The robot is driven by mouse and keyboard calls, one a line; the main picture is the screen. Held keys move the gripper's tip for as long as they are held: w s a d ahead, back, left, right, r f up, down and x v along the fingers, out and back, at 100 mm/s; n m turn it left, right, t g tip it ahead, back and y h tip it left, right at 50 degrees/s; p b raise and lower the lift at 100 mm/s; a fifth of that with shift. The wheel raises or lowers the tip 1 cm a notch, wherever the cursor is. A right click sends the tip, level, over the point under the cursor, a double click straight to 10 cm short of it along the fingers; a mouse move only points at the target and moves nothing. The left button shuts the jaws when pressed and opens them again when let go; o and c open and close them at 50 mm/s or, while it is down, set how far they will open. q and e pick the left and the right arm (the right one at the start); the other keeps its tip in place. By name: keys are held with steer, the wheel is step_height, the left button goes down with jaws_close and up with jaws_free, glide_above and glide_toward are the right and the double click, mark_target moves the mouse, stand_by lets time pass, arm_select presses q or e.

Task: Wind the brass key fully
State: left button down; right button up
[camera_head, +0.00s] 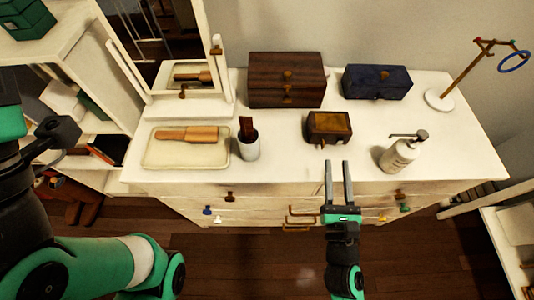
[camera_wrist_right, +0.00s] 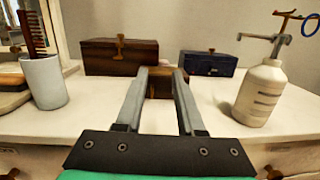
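A small dark wooden box with a brass-coloured top panel (camera_head: 330,124) sits in the middle of the white dresser top. Small brownish bits show low on its front (camera_head: 322,146); I cannot tell for sure that one is the brass key. My right gripper (camera_head: 337,163) is open and empty, its fingers pointing at the box from over the dresser's front edge. In the right wrist view the box (camera_wrist_right: 160,88) shows between the open fingers (camera_wrist_right: 166,74), which partly hide it; no key is clear there. My left arm enters at the left, but its gripper is not in view.
Drawer handles stick out below.

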steer(key=g, duration=0.1)
glide_toward(323, 147)
steer(key=s, duration=0.3)
steer(key=shift+n+y, duration=0.3)
steer(key=shift+n, duration=0.1)
steer(key=w, duration=0.3)
steer(key=w+b, duration=0.1)
steer(key=w, duration=0.3)
steer(key=w+b, duration=0.1)
steer(key=w, duration=0.3)
steer(key=shift+w+d+r, duration=0.2)
steer(key=shift+d, duration=0.1)
jaws_close()
